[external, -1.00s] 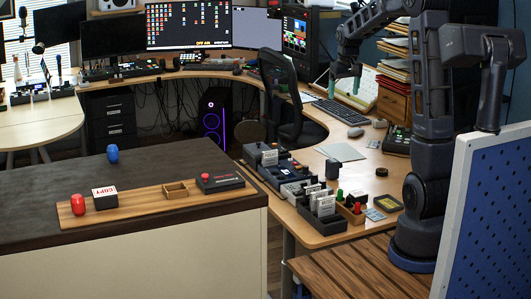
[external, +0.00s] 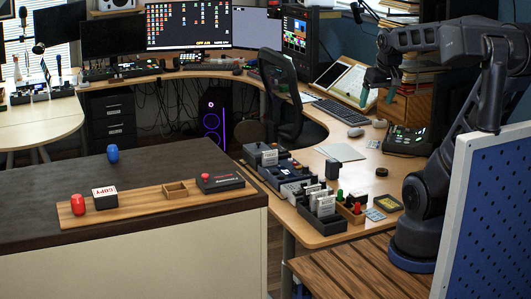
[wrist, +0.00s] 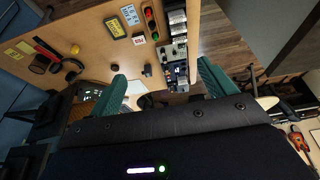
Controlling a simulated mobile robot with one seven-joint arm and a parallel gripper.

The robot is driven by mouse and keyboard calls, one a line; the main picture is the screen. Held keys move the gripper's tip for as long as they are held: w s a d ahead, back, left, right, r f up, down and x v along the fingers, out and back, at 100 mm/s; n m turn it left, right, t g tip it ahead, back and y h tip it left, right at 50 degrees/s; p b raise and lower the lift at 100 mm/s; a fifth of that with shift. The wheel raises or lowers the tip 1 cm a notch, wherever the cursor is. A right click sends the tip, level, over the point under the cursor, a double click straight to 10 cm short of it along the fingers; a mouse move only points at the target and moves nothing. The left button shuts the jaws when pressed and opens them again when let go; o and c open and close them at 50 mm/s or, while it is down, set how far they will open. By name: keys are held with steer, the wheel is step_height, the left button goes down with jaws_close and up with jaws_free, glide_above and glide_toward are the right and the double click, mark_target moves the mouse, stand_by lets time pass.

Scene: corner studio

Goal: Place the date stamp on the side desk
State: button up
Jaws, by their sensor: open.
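My gripper (external: 378,94) is in the air over the right part of the curved desk (external: 300,230), near the open book. In the wrist view its two teal fingers (wrist: 163,85) stand wide apart with nothing between them. I cannot tell for sure which item is the date stamp. A small wooden holder (external: 350,212) with red and green knobs stands near the desk's front edge. These red and green tops (wrist: 151,22) also show in the wrist view. A black upright knob (external: 333,169) stands beside the card boxes. No label names the side desk.
A dark-topped counter (external: 60,180) at left carries a wooden tray (external: 140,208) with a red knob, a COPY block and a black box. A pale desk (external: 40,120) is farther back. A pegboard panel (external: 490,220) stands at right.

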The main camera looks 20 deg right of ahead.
steer(key=s, duration=0.1)
steer(key=s+f, duration=0.1)
steer(key=s, duration=0.3)
steer(key=shift+s+a+f, duration=0.25)
steer(key=shift+a+f, duration=0.1)
steer(key=shift+f, duration=0.05)
stand_by(0.9)
